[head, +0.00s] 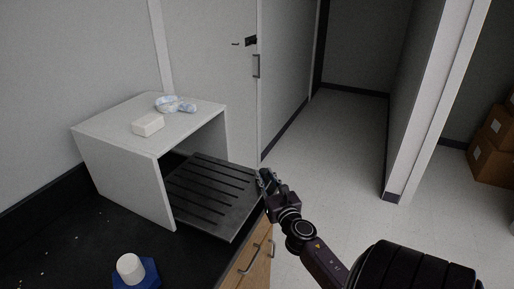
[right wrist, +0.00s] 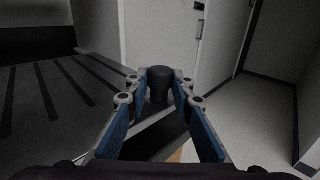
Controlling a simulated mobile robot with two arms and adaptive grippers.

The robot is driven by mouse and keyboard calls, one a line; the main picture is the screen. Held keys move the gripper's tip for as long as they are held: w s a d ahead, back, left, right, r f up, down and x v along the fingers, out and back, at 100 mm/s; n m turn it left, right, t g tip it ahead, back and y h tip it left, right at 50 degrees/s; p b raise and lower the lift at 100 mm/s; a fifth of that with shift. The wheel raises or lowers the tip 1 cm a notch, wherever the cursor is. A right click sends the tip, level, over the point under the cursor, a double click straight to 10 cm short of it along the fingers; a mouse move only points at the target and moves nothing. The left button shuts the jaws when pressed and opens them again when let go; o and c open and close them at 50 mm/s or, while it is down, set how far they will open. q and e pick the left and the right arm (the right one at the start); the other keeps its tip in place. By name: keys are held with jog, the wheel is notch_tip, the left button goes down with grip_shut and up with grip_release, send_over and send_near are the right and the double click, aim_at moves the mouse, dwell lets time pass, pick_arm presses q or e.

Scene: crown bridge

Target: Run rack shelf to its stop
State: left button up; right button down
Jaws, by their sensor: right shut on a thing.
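The rack shelf (head: 214,187) is a dark slotted tray sticking well out of the open side of a white box-shaped housing (head: 120,172). Its inner end is hidden inside the housing. The slots also show at the left of the right wrist view (right wrist: 52,95). My right gripper (head: 265,180) is at the shelf's outer right edge. In the right wrist view its blue-padded fingers (right wrist: 160,88) are closed around a dark rounded knob (right wrist: 159,78) at that edge. My left gripper is not in view.
A white block (head: 148,125) and a pale patterned item (head: 174,104) lie on top of the housing. A white cup (head: 130,268) stands on a blue base (head: 150,272) on the black counter (head: 75,240). Wooden drawers (head: 252,258) are below. Floor at right is clear; cardboard boxes (head: 495,150) stand far right.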

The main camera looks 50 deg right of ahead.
jog(key=shift+s+d, duration=0.15)
jog(key=shift+s, duration=0.35)
jog(key=c, duration=1.7)
grip_release()
jog(key=shift+o, duration=0.2)
jog(key=shift+s, duration=0.1)
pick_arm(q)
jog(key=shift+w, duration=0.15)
pick_arm(e)
jog(key=v, duration=1.2)
jog(key=shift+r, duration=0.1)
